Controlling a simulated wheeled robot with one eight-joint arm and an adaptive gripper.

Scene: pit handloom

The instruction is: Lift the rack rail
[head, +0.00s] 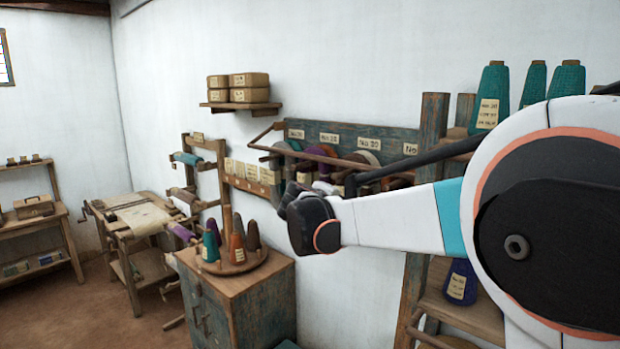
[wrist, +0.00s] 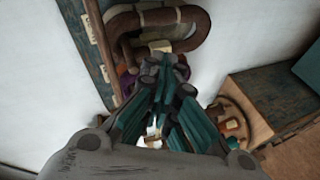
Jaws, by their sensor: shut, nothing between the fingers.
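The rack rail (head: 312,154) is a brown wooden bar standing out in front of the blue-green wall rack, with a side arm running back to the board. My gripper (head: 291,196) is in front of the rack, a little below the rail in the head picture. In the wrist view my gripper (wrist: 165,75) has its teal fingers drawn together, with nothing held. I cannot tell whether the fingertips touch the rail. The gripper hides part of the rack's contents.
Wound yarn hanks (head: 362,160) sit behind the rail under paper labels. A wooden cabinet (head: 240,300) carries a round tray of yarn cones (head: 237,248) below left of my gripper. A shelf with teal cones (head: 493,95) stands at the right.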

